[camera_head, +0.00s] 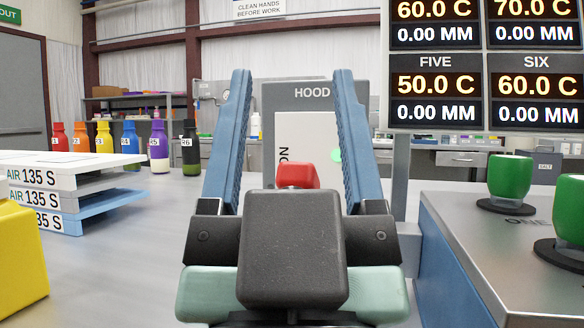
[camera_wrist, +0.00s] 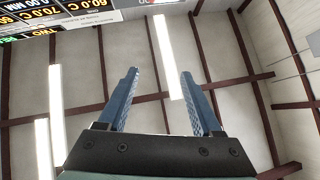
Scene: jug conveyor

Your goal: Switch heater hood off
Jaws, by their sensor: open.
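The heater hood (camera_head: 313,97) is a grey box marked HOOD, straight ahead in the head view. A white panel on its front carries sideways lettering that looks like ON. A green light (camera_head: 336,155) glows on its right side. A red knob or handle (camera_head: 297,176) shows low in front of the panel, its lower part hidden by my wrist. My gripper (camera_head: 292,78) is open and empty, its blue fingers pointing up on either side of the hood's front. In the wrist view, my gripper (camera_wrist: 159,74) has nothing between its fingers. The hood is not in that view.
A display board (camera_head: 485,65) stands at the upper right. Green cups (camera_head: 510,178) sit on a grey unit at right. White stacked trays marked AIR (camera_head: 75,180), a yellow block (camera_head: 18,258) and several coloured bottles (camera_head: 104,140) stand at left. Bare tabletop lies between.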

